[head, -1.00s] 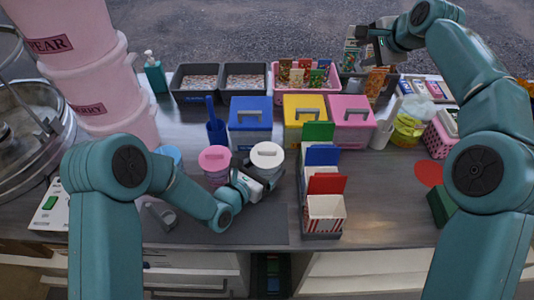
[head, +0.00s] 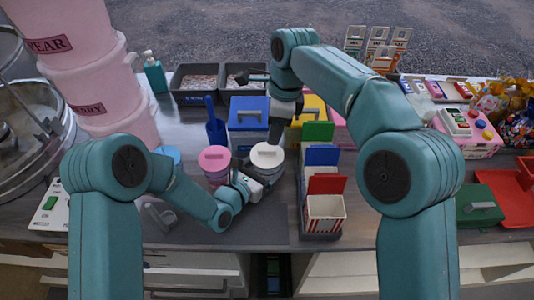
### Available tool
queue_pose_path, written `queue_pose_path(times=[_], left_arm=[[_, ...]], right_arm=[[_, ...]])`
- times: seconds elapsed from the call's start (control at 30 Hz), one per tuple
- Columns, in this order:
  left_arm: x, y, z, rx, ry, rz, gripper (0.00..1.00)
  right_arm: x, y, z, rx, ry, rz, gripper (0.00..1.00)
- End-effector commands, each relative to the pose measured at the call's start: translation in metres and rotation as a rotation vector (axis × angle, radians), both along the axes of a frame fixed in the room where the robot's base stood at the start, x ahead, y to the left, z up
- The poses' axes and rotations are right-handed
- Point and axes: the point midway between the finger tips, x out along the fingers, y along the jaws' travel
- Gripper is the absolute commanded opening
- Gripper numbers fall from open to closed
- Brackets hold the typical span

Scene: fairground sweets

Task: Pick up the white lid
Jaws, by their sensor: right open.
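The white lid (head: 267,160) is round with a grey bar handle and sits on a white tub (head: 272,176) in the middle of the counter, in the head view. My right gripper (head: 274,138) is open and points down at the lid's handle from above and behind. Whether its fingers touch the handle I cannot tell. My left gripper (head: 257,180) is at the front left side of the white tub, low against its body. Its fingertips are partly hidden, so I cannot see whether it grips the tub.
A pink-lidded tub (head: 214,160) stands just left of the white one. A blue-lidded box (head: 249,112) and a yellow-lidded box (head: 314,108) stand behind. A rack of coloured cards with a striped carton (head: 325,210) stands close on the right.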

Motion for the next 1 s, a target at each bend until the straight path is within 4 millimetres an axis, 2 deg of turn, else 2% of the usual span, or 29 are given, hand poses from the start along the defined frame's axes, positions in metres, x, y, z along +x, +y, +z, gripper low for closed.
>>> queue_pose_path(times=[0.1, 0.27, 0.6, 0.87, 0.9, 0.97, 1.0], left_arm=[[0.001, 0.0, 0.002, -0.002, -0.006, 0.0, 0.67], [0.001, 0.0, 0.002, -0.002, -0.006, 0.0, 0.67], [0.001, 0.0, 0.002, -0.002, -0.006, 0.0, 0.67], [0.001, 0.0, 0.002, -0.002, -0.006, 0.0, 0.67], [0.001, 0.0, 0.002, -0.002, -0.006, 0.0, 0.67], [0.001, 0.0, 0.002, -0.002, -0.006, 0.0, 0.67], [0.001, 0.0, 0.002, -0.002, -0.006, 0.0, 0.67]], right_arm=[[0.0, 0.002, -0.014, 0.0, 0.0, 0.0, 0.41], [0.001, 0.004, -0.024, 0.001, -0.001, 0.001, 0.41], [0.003, 0.015, -0.067, 0.001, 0.0, 0.0, 0.41], [0.003, 0.015, -0.071, 0.002, -0.002, 0.0, 0.41], [0.003, 0.015, -0.071, 0.002, -0.002, 0.0, 0.38], [0.003, 0.015, -0.071, 0.002, -0.002, 0.0, 0.19], [0.003, 0.015, -0.071, 0.002, -0.002, 0.0, 0.06]])
